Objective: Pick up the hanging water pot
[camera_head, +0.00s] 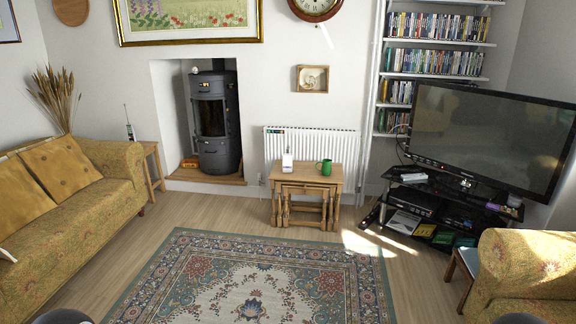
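I see no water pot hanging anywhere in view. A small green mug-like pot (325,167) stands upright on the wooden nesting tables (306,176) in front of the radiator; it is too small to tell whether it is the water pot. Neither gripper shows clearly. Only dark rounded parts, probably of my own arms, show at the bottom edge on the left and right.
A small white object (287,160) stands left of the green pot. A patterned rug (255,285) covers the open middle floor. A yellow sofa (60,215) is at left, a yellow armchair (525,270) at right. A television (490,135) stands on a black stand.

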